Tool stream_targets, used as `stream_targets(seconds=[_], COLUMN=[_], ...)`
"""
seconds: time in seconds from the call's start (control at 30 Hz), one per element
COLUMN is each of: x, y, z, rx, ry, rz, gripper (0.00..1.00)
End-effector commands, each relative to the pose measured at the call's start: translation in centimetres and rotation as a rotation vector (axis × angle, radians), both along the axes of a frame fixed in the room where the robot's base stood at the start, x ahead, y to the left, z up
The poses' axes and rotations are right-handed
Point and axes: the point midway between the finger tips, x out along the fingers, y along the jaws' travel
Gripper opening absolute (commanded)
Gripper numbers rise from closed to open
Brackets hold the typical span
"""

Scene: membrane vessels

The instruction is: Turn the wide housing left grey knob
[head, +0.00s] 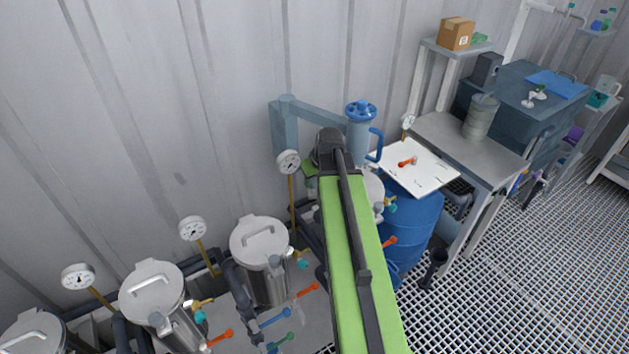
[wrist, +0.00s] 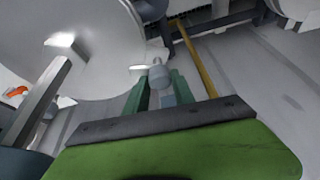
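In the wrist view a small grey knob (wrist: 159,76) with a rounded end sits at the edge of a wide, pale metal housing (wrist: 95,75). My gripper (wrist: 160,84) has its two dark green fingers apart, one on either side of the knob and its stem. I cannot tell whether either finger touches the knob. In the head view a steel vessel (head: 373,190) shows partly behind my green arm, which hides the gripper and the knob; I cannot tell if it is the same housing.
A brass gauge stem (wrist: 196,58) stands right of the fingers. A bright metal handle (wrist: 40,92) is on the left. In the head view, lidded steel vessels (head: 262,243) with coloured valves stand left of my arm. A blue barrel (head: 412,225) and a grey table (head: 470,150) are right.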

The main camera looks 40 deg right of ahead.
Motion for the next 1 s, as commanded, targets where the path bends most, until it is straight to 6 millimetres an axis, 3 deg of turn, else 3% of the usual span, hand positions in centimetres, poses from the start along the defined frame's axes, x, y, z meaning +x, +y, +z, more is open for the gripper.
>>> stream_targets(seconds=[0.03,0.17,0.37,0.67,0.97,1.0], x=[-0.02,-0.03,-0.06,-0.04,-0.08,-0.08], y=[0.00,-0.02,0.06,0.17,0.08,0.08], z=[-0.01,-0.01,-0.02,-0.03,-0.04,-0.04], rx=[0.000,0.000,0.001,0.002,0.001,0.001], ry=[0.000,0.000,0.001,0.002,0.002,0.002], rz=[0.000,-0.001,-0.028,-0.252,-0.267,-0.267], gripper=[0.17,0.00,0.00,0.00,0.00,0.35])
